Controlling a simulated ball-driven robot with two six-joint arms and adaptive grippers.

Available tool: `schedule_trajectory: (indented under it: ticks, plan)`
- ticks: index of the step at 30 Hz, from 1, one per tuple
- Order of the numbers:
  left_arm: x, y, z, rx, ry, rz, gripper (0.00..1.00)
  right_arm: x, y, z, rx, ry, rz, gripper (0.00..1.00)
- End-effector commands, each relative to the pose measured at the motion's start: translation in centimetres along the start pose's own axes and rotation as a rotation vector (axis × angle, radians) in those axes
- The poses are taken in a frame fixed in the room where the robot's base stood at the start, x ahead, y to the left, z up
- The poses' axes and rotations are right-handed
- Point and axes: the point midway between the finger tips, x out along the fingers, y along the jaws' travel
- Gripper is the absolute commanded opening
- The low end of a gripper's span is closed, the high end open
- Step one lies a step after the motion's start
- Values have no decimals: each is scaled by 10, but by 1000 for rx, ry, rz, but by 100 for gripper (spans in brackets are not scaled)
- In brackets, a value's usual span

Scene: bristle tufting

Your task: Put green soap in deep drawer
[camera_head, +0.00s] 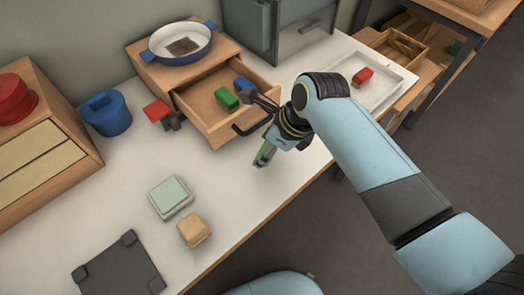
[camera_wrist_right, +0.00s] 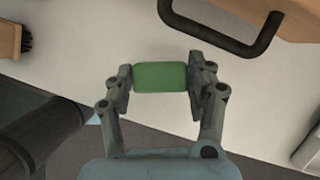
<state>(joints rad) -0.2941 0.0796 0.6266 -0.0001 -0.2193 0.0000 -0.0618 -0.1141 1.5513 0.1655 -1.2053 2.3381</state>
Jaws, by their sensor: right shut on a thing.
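The green soap (camera_wrist_right: 160,77) is a small green block gripped between both fingers of my right gripper (camera_wrist_right: 160,80) in the wrist view. In the head view my right gripper (camera_head: 264,153) points down in front of the open wooden drawer (camera_head: 219,134), outside it, with green showing between its fingers. The drawer's dark handle (camera_head: 250,127) is beside the gripper and shows at the top of the wrist view (camera_wrist_right: 222,45). Another green block (camera_head: 227,98) and a blue block (camera_head: 243,84) lie inside the drawer. My left gripper is not in view.
A blue pan (camera_head: 180,56) stands on the drawer cabinet. A red-topped brush (camera_head: 157,111), blue pot (camera_head: 106,113), pale green-topped block (camera_head: 170,194) and tan block (camera_head: 194,230) are on the table. A white tray (camera_head: 393,94) holds a red block (camera_head: 362,76).

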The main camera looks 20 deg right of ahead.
Motion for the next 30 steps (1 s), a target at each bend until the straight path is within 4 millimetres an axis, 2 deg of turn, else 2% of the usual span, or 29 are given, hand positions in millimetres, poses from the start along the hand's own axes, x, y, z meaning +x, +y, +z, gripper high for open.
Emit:
schedule_trajectory:
  ticks: [3, 6, 9, 20, 21, 26, 30]
  plan:
    - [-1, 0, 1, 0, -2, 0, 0, 6, 0, 15, -1, -2, 1, 23]
    - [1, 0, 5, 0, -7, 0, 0, 25, 0, 3, 0, 4, 1, 23]
    - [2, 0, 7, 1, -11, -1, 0, 35, 0, -1, 0, 2, 0, 23]
    - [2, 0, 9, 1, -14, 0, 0, 39, 0, -3, 0, 0, -1, 23]
    - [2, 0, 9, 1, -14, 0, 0, 39, 0, -3, 0, 0, -1, 57]
    - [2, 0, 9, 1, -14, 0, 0, 39, 0, -3, 0, 0, -1, 78]
    - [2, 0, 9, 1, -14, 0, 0, 39, 0, -3, 0, 0, -1, 79]
